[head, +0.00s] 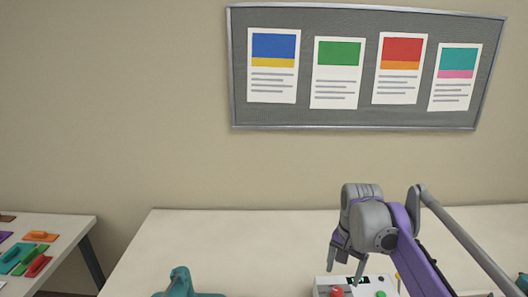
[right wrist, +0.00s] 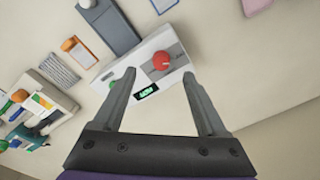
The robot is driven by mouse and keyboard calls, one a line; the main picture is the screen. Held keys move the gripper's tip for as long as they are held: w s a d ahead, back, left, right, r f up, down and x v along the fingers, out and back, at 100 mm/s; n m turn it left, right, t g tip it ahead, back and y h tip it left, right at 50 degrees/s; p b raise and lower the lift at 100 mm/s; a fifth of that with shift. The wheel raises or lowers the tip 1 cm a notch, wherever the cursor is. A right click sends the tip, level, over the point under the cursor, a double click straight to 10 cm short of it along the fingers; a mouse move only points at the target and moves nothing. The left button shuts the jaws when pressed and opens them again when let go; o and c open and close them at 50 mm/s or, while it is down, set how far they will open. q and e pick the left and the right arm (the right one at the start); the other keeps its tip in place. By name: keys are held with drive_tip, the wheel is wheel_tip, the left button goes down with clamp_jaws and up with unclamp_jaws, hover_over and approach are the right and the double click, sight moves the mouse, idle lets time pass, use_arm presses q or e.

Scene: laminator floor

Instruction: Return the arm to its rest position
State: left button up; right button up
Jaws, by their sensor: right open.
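My right gripper (head: 347,274) hangs over the bench at the lower right of the head view, on its grey and purple arm. In the right wrist view its two fingers (right wrist: 158,76) are spread apart with nothing held between them. A light control box (right wrist: 132,63) with a red knob (right wrist: 162,60) and a small lit green display (right wrist: 147,91) lies beyond the fingertips. The box also shows in part at the bottom of the head view (head: 372,285). Whether the fingers touch it is not clear. My left gripper is not in view.
The long pale bench (head: 240,240) is mostly bare on its left half. A teal device (head: 180,282) stands at its front. A side table (head: 65,228) at left holds several coloured pieces. A pinboard (head: 365,115) with posters hangs on the wall.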

drive_tip(key=s+a+f+n+t, duration=0.1)
drive_tip(key=s+f+n, duration=0.1)
drive_tip(key=s+f, duration=0.2)
drive_tip(key=s+a+f+n+t, duration=0.2)
drive_tip(key=s+f, duration=0.3)
drive_tip(key=s, duration=0.6)
drive_tip(key=s+a+f+n+t, duration=0.1)
drive_tip(key=s+f+n, duration=0.3)
drive_tip(key=s, duration=0.4)
drive_tip(key=shift+a+f+t, duration=0.4)
drive_tip(key=shift+a+f, duration=0.05)
drive_tip(key=shift+a, duration=0.1)
